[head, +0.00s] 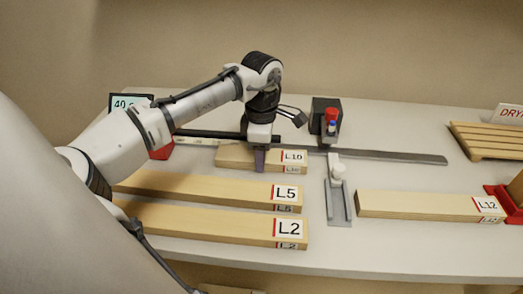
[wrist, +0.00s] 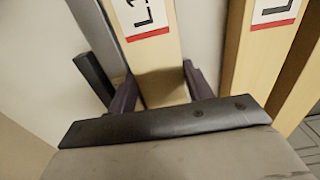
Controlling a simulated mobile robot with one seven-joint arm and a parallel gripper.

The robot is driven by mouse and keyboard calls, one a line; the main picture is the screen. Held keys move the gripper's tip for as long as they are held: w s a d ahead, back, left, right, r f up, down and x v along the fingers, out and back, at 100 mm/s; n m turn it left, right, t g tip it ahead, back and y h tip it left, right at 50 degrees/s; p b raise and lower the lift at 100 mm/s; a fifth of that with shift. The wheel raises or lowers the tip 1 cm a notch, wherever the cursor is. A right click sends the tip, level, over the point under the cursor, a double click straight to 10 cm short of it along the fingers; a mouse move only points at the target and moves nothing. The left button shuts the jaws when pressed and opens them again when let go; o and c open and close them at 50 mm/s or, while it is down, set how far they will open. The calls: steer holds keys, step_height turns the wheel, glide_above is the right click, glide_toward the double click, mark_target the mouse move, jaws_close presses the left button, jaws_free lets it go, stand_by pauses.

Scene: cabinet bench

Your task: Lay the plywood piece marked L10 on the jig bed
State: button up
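The plywood piece marked L10 (head: 235,159) is a pale plank with a red-striped white label. It lies at the back of a row of planks, in front of a dark rail. My gripper (head: 260,162) is down over it from above, near its labelled end. In the wrist view the fingers (wrist: 160,92) stand on both sides of the L10 plank (wrist: 158,72), close against its edges with no clear gap. No lift off the bench shows. A grey metal bracket (head: 340,205) stands to the right; I cannot tell whether it belongs to the jig bed.
Planks L5 (head: 200,188) and L2 (head: 190,223) lie in front of L10. Plank L12 (head: 420,204) lies at the right beside a red holder (head: 505,204). A dark block with a red button (head: 326,118) and a long metal strip (head: 400,156) are behind. A slatted rack (head: 488,140) is at the far right.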

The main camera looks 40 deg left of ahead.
steer(key=o, duration=0.4)
steer(key=shift+r, duration=0.1)
steer(key=shift+w+r, duration=0.1)
steer(key=shift+r, duration=0.2)
step_height(320, 180, up, 12)
steer(key=shift+f+b, duration=0.2)
steer(key=shift+b, duration=0.15)
